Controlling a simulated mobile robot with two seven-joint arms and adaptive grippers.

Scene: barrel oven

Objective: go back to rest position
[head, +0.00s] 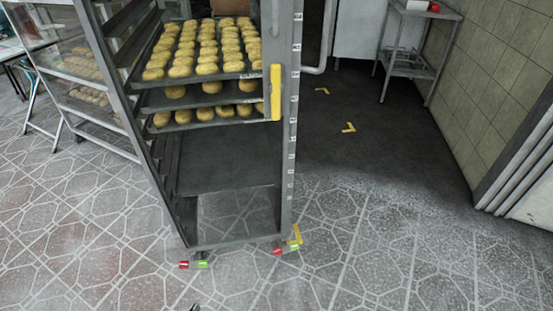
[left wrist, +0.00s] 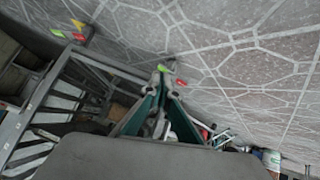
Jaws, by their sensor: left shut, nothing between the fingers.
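My left gripper shows in the left wrist view (left wrist: 162,72) with its two teal-lined fingers brought together at the tips, shut and empty. In the head view only a small dark tip of it (head: 195,307) shows at the bottom edge, in front of the rack and apart from it. My right gripper is in neither view. The tall metal rack (head: 289,150) stands upright in the head view, with trays of buns (head: 205,50) on its upper levels and a yellow handle (head: 275,92) on its right post.
A second rack (head: 75,75) with buns stands at the left. A metal side table (head: 410,65) stands at the back right by a tiled wall (head: 500,80). Red and green tags mark the rack's feet. The tiled floor (head: 370,260) in front and to the right is clear.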

